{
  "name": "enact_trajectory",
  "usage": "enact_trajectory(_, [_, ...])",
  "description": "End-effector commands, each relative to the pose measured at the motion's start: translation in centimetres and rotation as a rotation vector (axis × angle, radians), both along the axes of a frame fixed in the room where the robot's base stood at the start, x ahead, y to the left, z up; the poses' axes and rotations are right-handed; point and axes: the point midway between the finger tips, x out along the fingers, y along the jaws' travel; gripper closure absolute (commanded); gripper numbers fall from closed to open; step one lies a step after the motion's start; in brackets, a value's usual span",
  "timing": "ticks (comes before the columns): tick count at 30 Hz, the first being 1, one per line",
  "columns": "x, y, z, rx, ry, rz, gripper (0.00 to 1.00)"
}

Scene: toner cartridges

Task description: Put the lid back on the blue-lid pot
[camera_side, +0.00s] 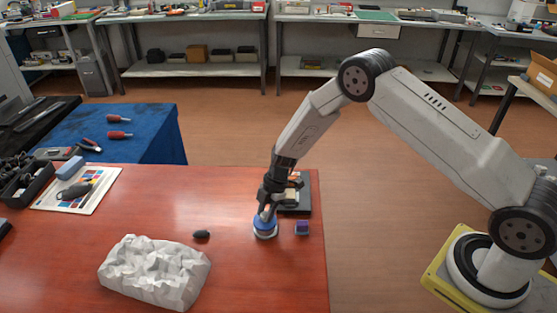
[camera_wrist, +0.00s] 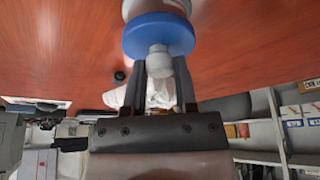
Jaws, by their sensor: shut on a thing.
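My gripper (camera_side: 265,209) points down over the red table and is shut on the pale knob (camera_wrist: 159,62) of the blue lid (camera_wrist: 158,35). In the wrist view, one dark finger lies on each side of the knob. The pale pot (camera_wrist: 155,8) shows just beyond the lid, partly cut off by the picture's top edge. In the side view, the blue lid (camera_side: 264,222) is right under the fingers at the pot's top, and the pot is mostly hidden. I cannot tell whether the lid is fully seated or a little above the rim.
A small purple block (camera_side: 302,228) stands just right of the pot, near the table's right edge. A black item (camera_side: 300,207) lies behind my gripper. A dark oval object (camera_side: 201,234) and a large white crumpled mass (camera_side: 155,270) lie to the left. The front right tabletop is clear.

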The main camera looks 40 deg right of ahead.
Motion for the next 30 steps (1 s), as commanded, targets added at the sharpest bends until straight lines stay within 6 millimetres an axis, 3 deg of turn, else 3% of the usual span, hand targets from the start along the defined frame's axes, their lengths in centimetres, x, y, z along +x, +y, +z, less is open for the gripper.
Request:
enact_trajectory(24, [-0.01,-0.01,-0.06,0.0,0.0,0.0,1.0])
enact_trajectory(25, [-0.01,-0.01,-0.06,0.0,0.0,0.0,0.55])
enact_trajectory(28, [0.0,0.0,-0.05,0.0,0.0,0.0,0.23])
enact_trajectory(30, [-0.01,0.0,-0.05,0.0,0.0,0.0,0.23])
